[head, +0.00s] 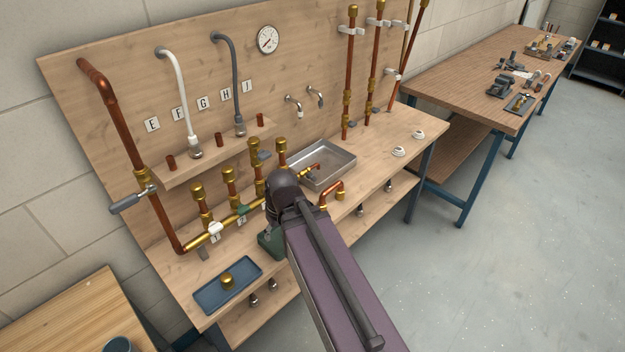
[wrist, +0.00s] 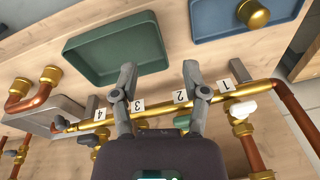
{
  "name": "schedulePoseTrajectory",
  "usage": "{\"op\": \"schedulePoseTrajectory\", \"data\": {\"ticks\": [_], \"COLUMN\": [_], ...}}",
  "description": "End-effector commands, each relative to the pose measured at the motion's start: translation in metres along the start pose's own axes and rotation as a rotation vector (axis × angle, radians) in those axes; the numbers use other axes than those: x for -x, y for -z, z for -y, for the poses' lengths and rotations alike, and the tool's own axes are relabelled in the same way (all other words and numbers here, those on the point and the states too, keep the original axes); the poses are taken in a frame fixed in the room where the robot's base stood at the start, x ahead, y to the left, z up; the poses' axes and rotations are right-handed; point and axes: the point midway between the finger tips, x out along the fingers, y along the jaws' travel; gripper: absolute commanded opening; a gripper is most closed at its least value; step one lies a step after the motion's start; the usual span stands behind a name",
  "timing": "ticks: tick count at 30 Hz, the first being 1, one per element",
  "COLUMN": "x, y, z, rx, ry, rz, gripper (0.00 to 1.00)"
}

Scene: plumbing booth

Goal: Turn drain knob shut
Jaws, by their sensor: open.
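A horizontal brass manifold pipe (head: 228,220) runs along the bench with several capped risers. It also crosses the wrist view (wrist: 160,116), above number cards 1 to 4. A white knob (head: 214,230) sits near card 1 and shows in the wrist view (wrist: 243,108). A green knob (head: 242,210) is further along. At the far end, a small bluish piece (wrist: 60,123) sits on the pipe beside the metal basin (wrist: 72,104); I cannot tell whether it is the drain knob. My gripper (wrist: 159,68) is open and empty, its fingers spread over the pipe. My arm hides it in the head view.
A blue tray (head: 211,297) holds a brass cap (head: 228,281). A green tray (wrist: 105,65) lies beside it, partly behind my arm in the head view. Copper pipes (head: 127,115) and hoses stand along the back board. Open floor lies to the right.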

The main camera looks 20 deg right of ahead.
Motion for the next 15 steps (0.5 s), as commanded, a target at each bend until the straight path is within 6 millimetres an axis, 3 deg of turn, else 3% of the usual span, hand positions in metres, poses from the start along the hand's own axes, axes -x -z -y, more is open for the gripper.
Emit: {"op": "schedulePoseTrajectory", "data": {"ticks": [1, 6, 15], "x": [-0.01, -0.025, -0.032], "y": [0.005, 0.026, 0.062], "z": [-0.007, -0.03, -0.091], "rx": [0.028, 0.164, 0.38], "ry": [0.024, 0.099, 0.092], "rz": [-0.035, -0.2, -0.566], "gripper": [0.59, 0.59, 0.59]}}
